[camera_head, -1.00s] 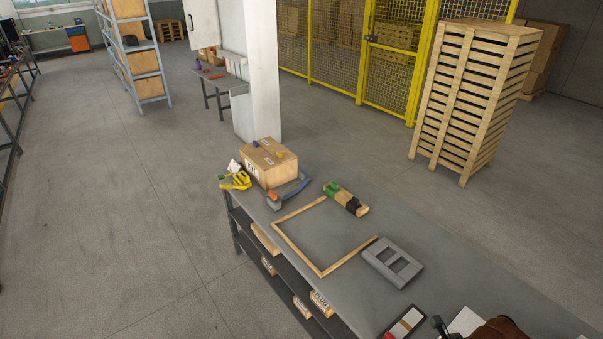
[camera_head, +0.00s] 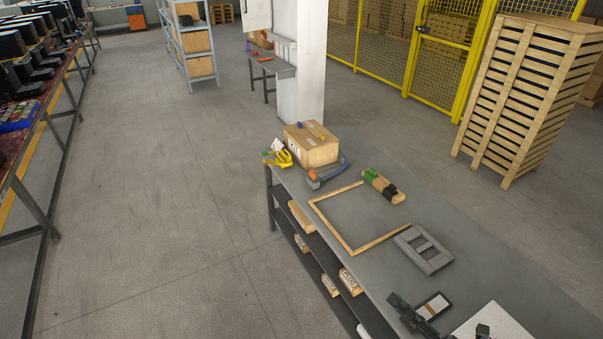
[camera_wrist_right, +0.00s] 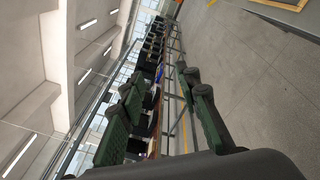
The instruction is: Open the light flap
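I cannot make out for sure a light flap in either view. A white cabinet door (camera_head: 257,15) hangs by the white pillar at the top of the head view, far from my grippers. My right gripper (camera_head: 438,319) shows as dark parts at the bottom edge of the head view, over the near end of the bench. In the right wrist view its two green-and-black fingers (camera_wrist_right: 160,92) stand wide apart with nothing between them. My left gripper is not in view.
A grey bench (camera_head: 455,235) carries a carton (camera_head: 311,146), a wooden frame (camera_head: 348,247), a grey tray (camera_head: 424,250) and hand tools. A slatted wooden stack (camera_head: 525,95) stands at right. A long table (camera_head: 30,140) lines the left. The floor between is clear.

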